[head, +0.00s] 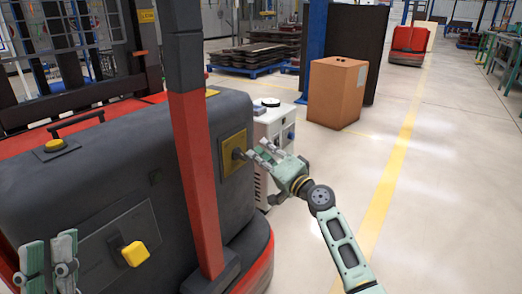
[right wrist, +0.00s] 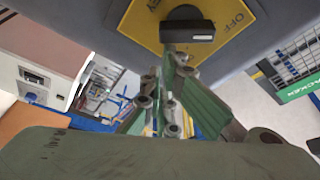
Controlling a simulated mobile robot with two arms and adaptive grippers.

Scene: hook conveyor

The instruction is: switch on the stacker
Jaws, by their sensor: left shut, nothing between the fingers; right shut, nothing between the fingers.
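The stacker (head: 110,175) is a dark grey and red machine filling the left of the head view. A yellow plate (head: 233,152) with a dark key switch (head: 239,154) sits on its right-hand face. In the right wrist view the black key (right wrist: 187,31) lies crosswise on the yellow plate (right wrist: 225,20), with "OFF" readable at its upper right. My right gripper (head: 257,155) is shut and empty, its fingertips close to the key; I cannot tell whether they touch. My left gripper (head: 48,262) is shut and empty at the lower left, in front of the stacker.
A yellow knob (head: 134,253) and a yellow button (head: 54,145) are also on the stacker. A red post (head: 197,170) rises in front of it. A white cabinet (head: 274,128) stands just behind the plate. An orange-brown box (head: 337,92) stands farther back.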

